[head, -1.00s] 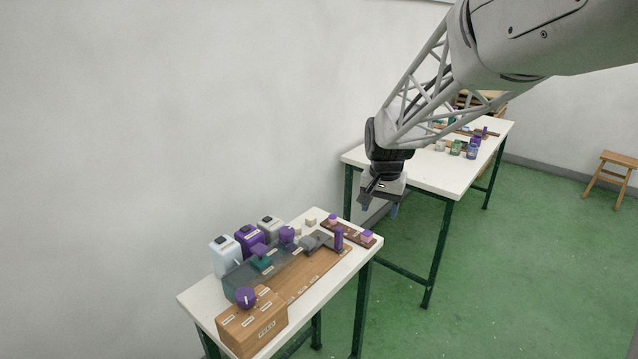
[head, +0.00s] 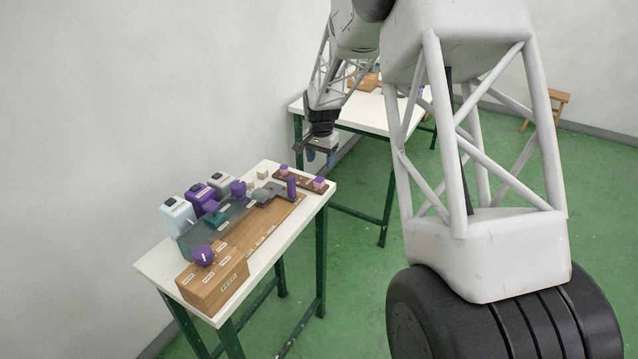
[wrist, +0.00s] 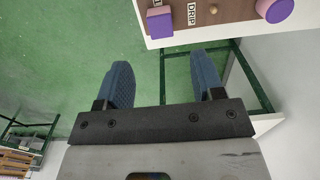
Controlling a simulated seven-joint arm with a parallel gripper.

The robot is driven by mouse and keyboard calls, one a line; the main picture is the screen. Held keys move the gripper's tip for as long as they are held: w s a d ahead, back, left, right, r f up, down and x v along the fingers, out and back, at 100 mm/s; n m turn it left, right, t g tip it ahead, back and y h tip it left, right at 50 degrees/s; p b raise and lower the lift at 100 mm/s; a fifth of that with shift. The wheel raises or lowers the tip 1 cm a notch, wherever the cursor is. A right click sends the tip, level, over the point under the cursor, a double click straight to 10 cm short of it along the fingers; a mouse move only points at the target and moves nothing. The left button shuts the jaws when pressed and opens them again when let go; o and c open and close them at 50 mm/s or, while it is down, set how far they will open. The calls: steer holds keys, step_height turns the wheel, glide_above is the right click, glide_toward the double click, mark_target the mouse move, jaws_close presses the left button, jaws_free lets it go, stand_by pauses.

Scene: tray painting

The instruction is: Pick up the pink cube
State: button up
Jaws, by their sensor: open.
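In the wrist view the cube (wrist: 160,23) shows at the top, beside a label reading DRIP. My gripper (head: 321,157) hangs in the air past the table's far end, apart from the cube.
A round pink and purple piece (wrist: 276,9) stands at the strip's other end. A second table (head: 372,113) stands behind.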

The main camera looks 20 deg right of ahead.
mark_target(320, 178)
steer(key=shift+f, duration=0.15)
steer(key=shift+f, duration=1.2)
steer(key=shift+f, duration=0.15)
steer(key=shift+a+f, duration=0.15)
steer(key=shift+f, duration=2.3)
steer(key=c, duration=1)
steer(key=shift+r, duration=0.15)
